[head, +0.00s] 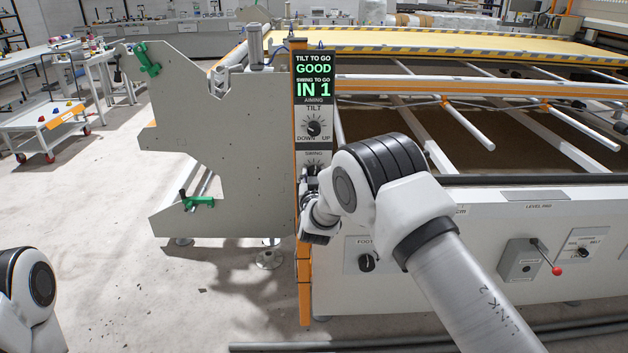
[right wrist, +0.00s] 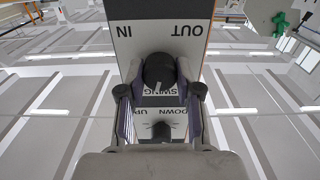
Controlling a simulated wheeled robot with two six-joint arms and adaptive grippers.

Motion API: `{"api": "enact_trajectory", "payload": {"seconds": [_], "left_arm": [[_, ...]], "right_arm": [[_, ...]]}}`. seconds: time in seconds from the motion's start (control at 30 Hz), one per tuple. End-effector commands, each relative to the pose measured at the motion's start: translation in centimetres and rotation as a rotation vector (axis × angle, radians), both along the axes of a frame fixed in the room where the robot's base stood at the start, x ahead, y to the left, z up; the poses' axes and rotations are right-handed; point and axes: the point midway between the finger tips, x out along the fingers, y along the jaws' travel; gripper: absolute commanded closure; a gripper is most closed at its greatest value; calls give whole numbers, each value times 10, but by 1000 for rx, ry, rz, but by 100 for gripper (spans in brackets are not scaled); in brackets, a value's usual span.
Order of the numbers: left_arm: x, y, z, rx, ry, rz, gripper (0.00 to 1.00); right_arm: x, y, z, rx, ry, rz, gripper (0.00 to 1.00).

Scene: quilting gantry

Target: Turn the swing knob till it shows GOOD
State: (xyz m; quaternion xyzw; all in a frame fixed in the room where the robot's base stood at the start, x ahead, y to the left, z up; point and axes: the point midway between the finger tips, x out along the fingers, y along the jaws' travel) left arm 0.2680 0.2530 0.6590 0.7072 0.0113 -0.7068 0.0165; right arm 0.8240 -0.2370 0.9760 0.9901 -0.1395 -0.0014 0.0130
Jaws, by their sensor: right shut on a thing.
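The swing knob (right wrist: 158,70) is a dark round knob with a light pointer mark, on a white plate marked IN and OUT in the upside-down right wrist view. My right gripper (right wrist: 160,86) has its fingers on either side of the knob and is shut on it. In the head view my right wrist and arm hide most of the swing dial. The display (head: 313,77) above reads TILT TO GO GOOD and SWING TO GO IN 1 in green. My left gripper is out of frame; only part of my left arm shows at the lower left.
The tilt knob (head: 313,128) sits just above the swing dial on the same orange post (head: 304,275). A grey side plate (head: 225,130) with green clamps stands left of it. The machine's front panel (head: 470,240) has a red-tipped lever (head: 545,257) at right.

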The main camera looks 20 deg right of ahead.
Motion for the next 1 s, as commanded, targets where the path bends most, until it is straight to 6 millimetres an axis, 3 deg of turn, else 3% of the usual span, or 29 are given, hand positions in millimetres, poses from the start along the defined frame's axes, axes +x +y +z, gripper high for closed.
{"api": "enact_trajectory", "payload": {"seconds": [0.4,0.97,1.0], "left_arm": [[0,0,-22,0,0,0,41],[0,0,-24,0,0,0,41],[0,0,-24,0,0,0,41]], "right_arm": [[0,0,-3,231,-63,0,100],[0,0,-2,278,-76,0,100],[0,0,-2,278,-76,0,59]]}}
